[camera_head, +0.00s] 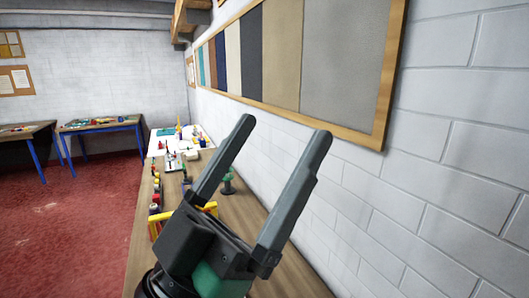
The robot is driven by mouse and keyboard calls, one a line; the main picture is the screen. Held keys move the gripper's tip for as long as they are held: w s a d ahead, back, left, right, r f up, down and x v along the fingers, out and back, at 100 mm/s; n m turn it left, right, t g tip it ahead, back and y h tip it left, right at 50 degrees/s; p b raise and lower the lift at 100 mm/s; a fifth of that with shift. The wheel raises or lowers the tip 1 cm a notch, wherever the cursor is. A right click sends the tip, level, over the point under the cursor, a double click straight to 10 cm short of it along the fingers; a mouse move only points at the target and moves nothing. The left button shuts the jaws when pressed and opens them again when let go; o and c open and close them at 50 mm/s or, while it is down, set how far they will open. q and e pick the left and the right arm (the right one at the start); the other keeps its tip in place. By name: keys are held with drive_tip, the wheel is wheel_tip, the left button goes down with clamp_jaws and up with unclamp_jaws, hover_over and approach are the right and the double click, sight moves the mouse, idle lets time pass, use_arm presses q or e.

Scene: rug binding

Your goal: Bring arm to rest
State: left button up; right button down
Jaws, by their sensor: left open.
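My left gripper (288,130) is large in the foreground of the head view. Its two long grey fingers point up and stand wide apart, with nothing between them. It is held in front of the wooden workbench (287,278), and its body hides part of the bench top. My right gripper does not show.
The bench runs along a white block wall (462,190), with several small coloured items on it and a green object (228,184) behind the fingers. A framed sample board (345,62) hangs above. Two blue-legged tables (102,125) stand far left; red floor (65,225) there is clear.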

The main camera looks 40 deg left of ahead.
use_arm(q)
drive_tip(key=shift+s+d+r, duration=0.1)
drive_tip(key=shift+s+r, duration=0.25)
drive_tip(key=shift+r, duration=0.2)
drive_tip(key=shift+r, duration=0.1)
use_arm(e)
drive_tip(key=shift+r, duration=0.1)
